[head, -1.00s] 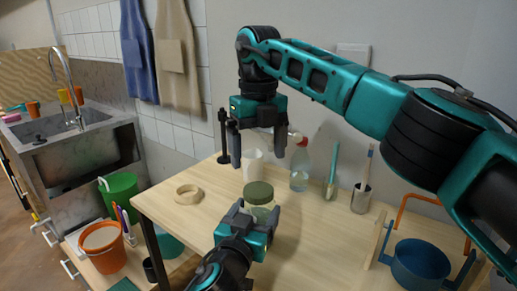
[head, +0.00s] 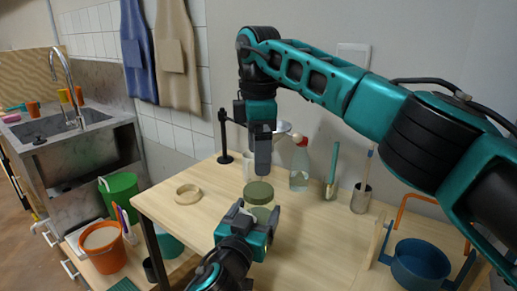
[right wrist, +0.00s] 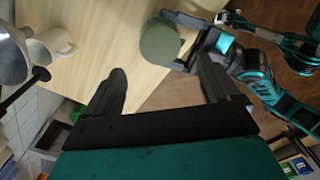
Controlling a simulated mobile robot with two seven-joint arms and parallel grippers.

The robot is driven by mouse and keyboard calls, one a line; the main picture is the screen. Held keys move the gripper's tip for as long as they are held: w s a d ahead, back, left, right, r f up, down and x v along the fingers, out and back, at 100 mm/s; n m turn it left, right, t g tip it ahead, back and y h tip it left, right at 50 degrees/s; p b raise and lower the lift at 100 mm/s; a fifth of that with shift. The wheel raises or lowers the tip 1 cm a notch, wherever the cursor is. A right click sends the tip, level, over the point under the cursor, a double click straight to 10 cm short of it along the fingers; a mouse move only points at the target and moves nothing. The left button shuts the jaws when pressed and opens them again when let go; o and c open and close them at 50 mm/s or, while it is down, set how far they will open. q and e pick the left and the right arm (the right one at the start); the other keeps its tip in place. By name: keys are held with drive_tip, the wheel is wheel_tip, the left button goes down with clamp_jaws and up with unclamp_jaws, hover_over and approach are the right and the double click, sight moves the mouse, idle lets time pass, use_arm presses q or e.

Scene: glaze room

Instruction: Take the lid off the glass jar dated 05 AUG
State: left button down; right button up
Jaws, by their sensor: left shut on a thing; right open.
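The glass jar (head: 264,213) stands on the wooden table and has a green lid (head: 258,191) on it. In the right wrist view the round lid (right wrist: 160,41) shows from above. No date can be read on the jar. My left gripper (head: 255,220) is shut on the jar's body from the near side, below the lid; it also shows in the right wrist view (right wrist: 188,42). My right gripper (head: 263,160) is open and empty above the lid and a little behind it, pointing down. In its wrist view the lid lies beyond its fingers (right wrist: 165,85).

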sight(258, 189)
drive_tip(key=m, duration=0.4)
drive_tip(key=shift+f, duration=0.15)
wheel_tip(258, 189, down, 8)
drive_tip(key=shift+r, duration=0.15)
